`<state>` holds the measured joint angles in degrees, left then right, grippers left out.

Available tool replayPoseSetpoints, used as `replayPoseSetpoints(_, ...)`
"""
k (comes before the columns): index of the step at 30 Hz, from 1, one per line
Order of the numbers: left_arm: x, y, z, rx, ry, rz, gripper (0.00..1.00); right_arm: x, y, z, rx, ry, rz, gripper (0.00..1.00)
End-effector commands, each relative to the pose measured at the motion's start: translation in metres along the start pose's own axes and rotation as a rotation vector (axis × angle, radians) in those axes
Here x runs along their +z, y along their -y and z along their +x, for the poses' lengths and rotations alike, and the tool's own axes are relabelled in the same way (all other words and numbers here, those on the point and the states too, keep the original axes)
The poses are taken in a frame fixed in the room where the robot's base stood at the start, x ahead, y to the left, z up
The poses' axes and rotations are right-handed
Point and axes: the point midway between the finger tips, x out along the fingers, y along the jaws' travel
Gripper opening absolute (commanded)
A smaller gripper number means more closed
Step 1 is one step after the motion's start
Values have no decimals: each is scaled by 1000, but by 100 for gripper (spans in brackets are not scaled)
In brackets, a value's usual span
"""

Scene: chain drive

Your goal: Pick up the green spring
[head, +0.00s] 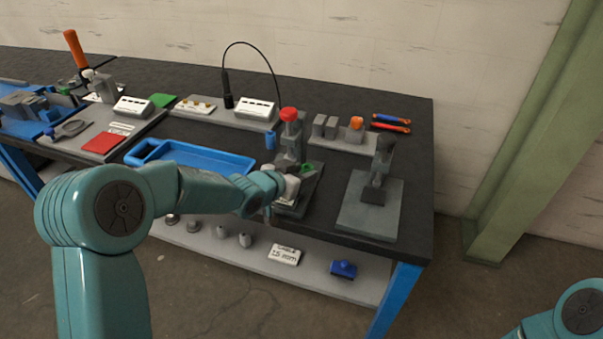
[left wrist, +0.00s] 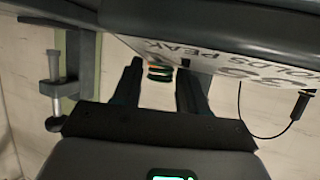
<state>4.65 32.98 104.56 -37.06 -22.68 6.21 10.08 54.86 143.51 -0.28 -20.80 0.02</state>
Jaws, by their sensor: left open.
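The green spring (head: 306,168) is a small green spot on the grey stand with the red knob, just beyond my left gripper in the head view. In the left wrist view the spring (left wrist: 160,73) shows dark coils with green and a little orange. It appears between the two fingertips of my left gripper (left wrist: 160,80), which is open. Whether the fingers touch it I cannot tell. In the head view my left gripper (head: 287,188) is small and partly hidden by its own wrist. My right gripper is out of view; only part of my right arm shows at bottom right.
The red-knobbed stand (head: 289,150) rises close to the gripper. A lettered pale panel (left wrist: 210,62) crosses above the fingers in the wrist view. A blue tray (head: 190,157) lies left, and a second grey stand (head: 370,205) stands right. Bare dark tabletop lies between the stands.

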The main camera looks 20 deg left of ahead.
Motion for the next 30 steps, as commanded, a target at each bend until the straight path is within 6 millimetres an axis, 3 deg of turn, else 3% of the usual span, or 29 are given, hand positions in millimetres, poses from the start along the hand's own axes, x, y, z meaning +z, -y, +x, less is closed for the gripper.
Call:
replayPoseSetpoints(1,-7,6,-1,-12,-17,-2,61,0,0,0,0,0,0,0)
replayPoseSetpoints(18,-7,7,-6,-13,-18,-2,61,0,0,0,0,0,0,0)
replayPoseSetpoints(23,-7,7,-31,-15,-19,-1,61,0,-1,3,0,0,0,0)
replayPoseSetpoints(30,-5,3,-91,-11,-13,0,61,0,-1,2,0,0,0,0)
